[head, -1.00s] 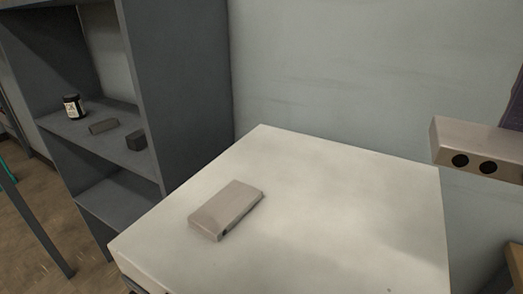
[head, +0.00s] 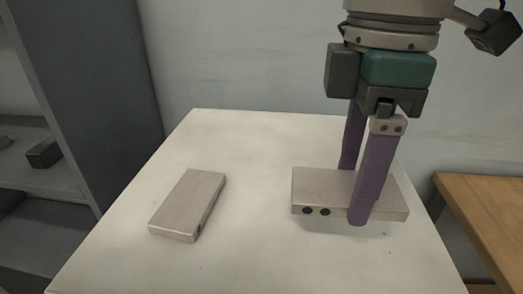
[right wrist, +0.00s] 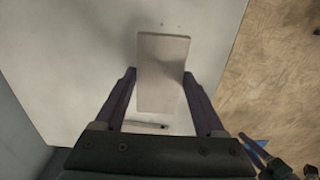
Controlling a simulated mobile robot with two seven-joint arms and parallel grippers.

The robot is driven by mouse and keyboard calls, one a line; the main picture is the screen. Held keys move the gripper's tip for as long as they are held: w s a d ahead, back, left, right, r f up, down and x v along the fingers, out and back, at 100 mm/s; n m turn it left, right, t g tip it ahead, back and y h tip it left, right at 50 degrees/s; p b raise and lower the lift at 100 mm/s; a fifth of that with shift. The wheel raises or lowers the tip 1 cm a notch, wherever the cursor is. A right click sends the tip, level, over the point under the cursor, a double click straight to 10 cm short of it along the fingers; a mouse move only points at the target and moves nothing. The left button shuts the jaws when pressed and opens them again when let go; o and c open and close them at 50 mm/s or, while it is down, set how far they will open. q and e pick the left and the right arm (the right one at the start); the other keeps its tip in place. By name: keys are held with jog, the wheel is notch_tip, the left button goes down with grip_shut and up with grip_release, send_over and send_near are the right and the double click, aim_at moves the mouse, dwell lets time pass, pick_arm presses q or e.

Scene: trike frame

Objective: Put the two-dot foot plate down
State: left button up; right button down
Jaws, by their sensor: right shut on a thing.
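My right gripper (head: 357,195) is shut on the two-dot foot plate (head: 320,185), a flat pale grey block with two dark round holes on its front face. The purple fingers straddle the plate, one in front and one behind. The plate is level over the right part of the white table (head: 250,255), with a soft shadow below it; I cannot tell for sure whether it touches the top. In the right wrist view the plate (right wrist: 162,75) lies between the fingertips.
A similar grey plate (head: 188,202) with a dark hole on its end lies on the table's left part, clear of the held one. A dark shelf (head: 95,80) stands at left, a wooden table (head: 485,215) at right. The white tabletop between the plates is free.

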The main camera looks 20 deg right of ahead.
aim_at(351, 187)
notch_tip(351, 187, down, 4)
jog(key=shift+f+b, duration=0.2)
jog(key=shift+b, duration=0.2)
jog(key=shift+f, duration=0.4)
grip_release()
jog(key=shift+f, duration=0.15)
notch_tip(351, 187, up, 12)
jog(key=shift+r+p, duration=0.2)
jog(key=shift+p, duration=0.85)
jog(key=shift+a, duration=0.1)
